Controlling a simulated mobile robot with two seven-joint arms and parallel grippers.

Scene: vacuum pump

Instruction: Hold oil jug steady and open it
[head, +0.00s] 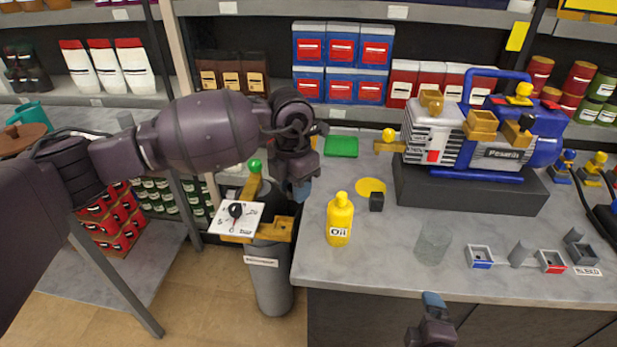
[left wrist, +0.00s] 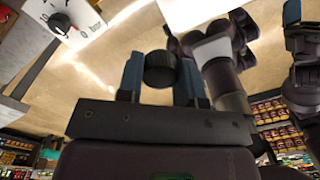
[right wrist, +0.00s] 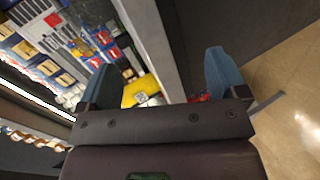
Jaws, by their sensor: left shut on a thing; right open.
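The yellow oil jug (head: 340,220) stands upright near the counter's left front, with a yellow top and an "Oil" label. Neither gripper touches it. My left gripper (head: 301,190) is left of the jug, by the counter's left edge. In the left wrist view it is shut on a small dark round piece (left wrist: 160,70), which looks like a knob or cap; I cannot tell which. That piece is hidden in the head view. My right gripper (head: 433,303) is open and empty in front of the counter's front edge.
A blue and grey pump (head: 470,135) stands on a dark block. A clear cylinder (head: 433,247) and small square holders (head: 480,257) are right of the jug.

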